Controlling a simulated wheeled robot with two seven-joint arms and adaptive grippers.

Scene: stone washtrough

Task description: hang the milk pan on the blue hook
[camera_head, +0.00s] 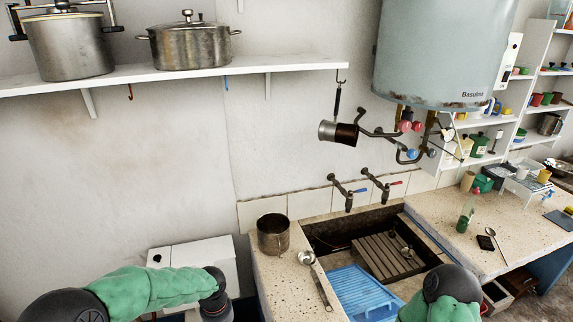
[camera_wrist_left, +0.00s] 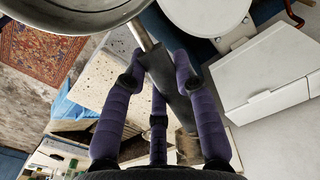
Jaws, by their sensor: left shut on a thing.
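The milk pan (camera_wrist_left: 70,12) shows at the top left of the left wrist view as a grey metal body, cut off by the picture edge. Its dark handle (camera_wrist_left: 172,95) lies between the purple fingers of my left gripper (camera_wrist_left: 158,72), which is shut on it. My right gripper is not in view.
A red hook (camera_head: 130,92) is left of the blue one. A small pot (camera_head: 338,131) hangs from a dark hook at the shelf's right end, near the boiler (camera_head: 445,50). Two large pots stand on the shelf. The wall below the blue hook is clear.

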